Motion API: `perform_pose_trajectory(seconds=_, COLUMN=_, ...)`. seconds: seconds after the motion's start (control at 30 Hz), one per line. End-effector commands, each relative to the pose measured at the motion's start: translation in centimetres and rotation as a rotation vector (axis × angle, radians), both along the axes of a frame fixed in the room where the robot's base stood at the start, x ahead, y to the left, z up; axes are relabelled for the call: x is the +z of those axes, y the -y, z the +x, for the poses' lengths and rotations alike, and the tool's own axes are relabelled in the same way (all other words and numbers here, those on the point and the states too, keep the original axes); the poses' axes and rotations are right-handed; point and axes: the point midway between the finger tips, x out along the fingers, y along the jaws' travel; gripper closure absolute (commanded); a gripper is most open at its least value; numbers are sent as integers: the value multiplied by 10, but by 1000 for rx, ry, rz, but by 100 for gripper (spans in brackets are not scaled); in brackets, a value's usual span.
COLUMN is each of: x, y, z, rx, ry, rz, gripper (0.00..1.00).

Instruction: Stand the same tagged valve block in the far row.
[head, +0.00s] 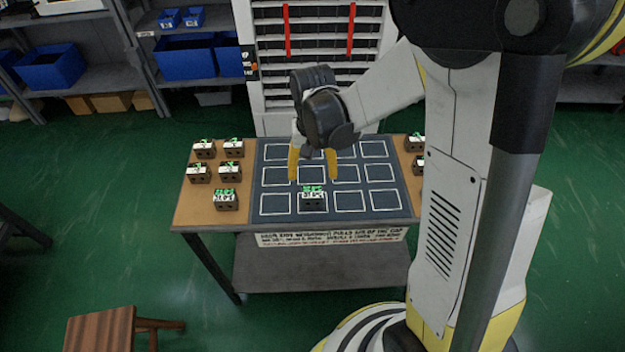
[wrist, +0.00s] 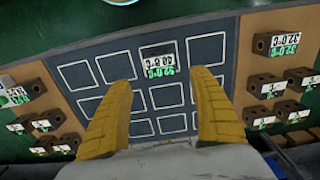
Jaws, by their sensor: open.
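A dark valve block (head: 314,203) with a white label and green lettering stands on the blue-grey mat (head: 262,153), in the near row, second square from the left. In the wrist view the block (wrist: 158,62) is at the top, beyond my fingertips; its label seems to show temperature readings. My gripper (head: 312,168) is open and empty above the middle of the mat, its yellow fingers apart and pointing down. It is farther back than the block and not touching it. The wrist view shows both fingers (wrist: 162,85) with bare squares between them. The far row is partly hidden by my arm.
Several similar tagged blocks (head: 226,199) stand on the brown strip left of the mat. More blocks (head: 417,165) stand on the right strip, partly hidden by my arm. The other visible squares look empty. A slatted rack (head: 270,80) stands behind the table, a wooden stool (head: 100,328) in front.

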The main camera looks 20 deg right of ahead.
Motion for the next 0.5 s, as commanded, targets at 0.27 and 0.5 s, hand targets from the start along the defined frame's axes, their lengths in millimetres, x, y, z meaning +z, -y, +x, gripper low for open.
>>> perform_pose_trajectory(seconds=0.27, x=33, y=0, z=-3, rx=9, ry=17, rz=0, gripper=29)
perform_pose_trajectory(seconds=0.5, x=96, y=0, z=-35, rx=91, ry=183, rz=-8, gripper=29)
